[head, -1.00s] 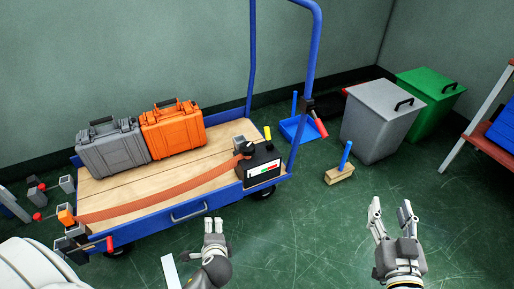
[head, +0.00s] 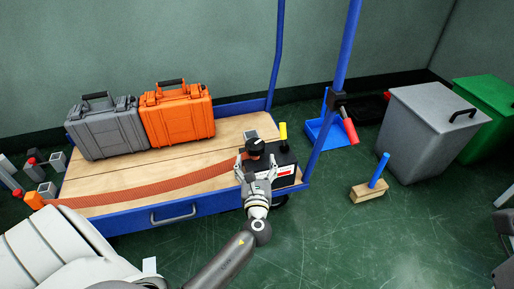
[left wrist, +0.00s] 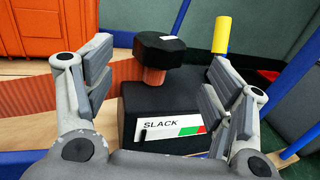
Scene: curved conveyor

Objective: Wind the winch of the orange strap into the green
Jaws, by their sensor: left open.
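The winch (left wrist: 140,105) is a black box on the trolley's near right corner, with a black knob (left wrist: 160,48) on a reddish post on top. Its gauge (left wrist: 165,128) reads SLACK, with a white zone, then green, then red. A dark mark stands in the white zone, left of the green. The orange strap (head: 150,190) runs left from the winch across the deck. My left gripper (head: 256,172) is open at the winch's near side, its fingers on either side of the knob in the left wrist view (left wrist: 160,90). My right gripper (head: 504,225) is cut off at the right edge.
A grey case (head: 104,132) and an orange case (head: 178,120) stand on the blue-edged trolley (head: 130,223). A yellow-topped lever (left wrist: 221,35) rises beside the knob. The blue handle post (head: 335,85) stands just right of the winch. A brush and bins stand farther right.

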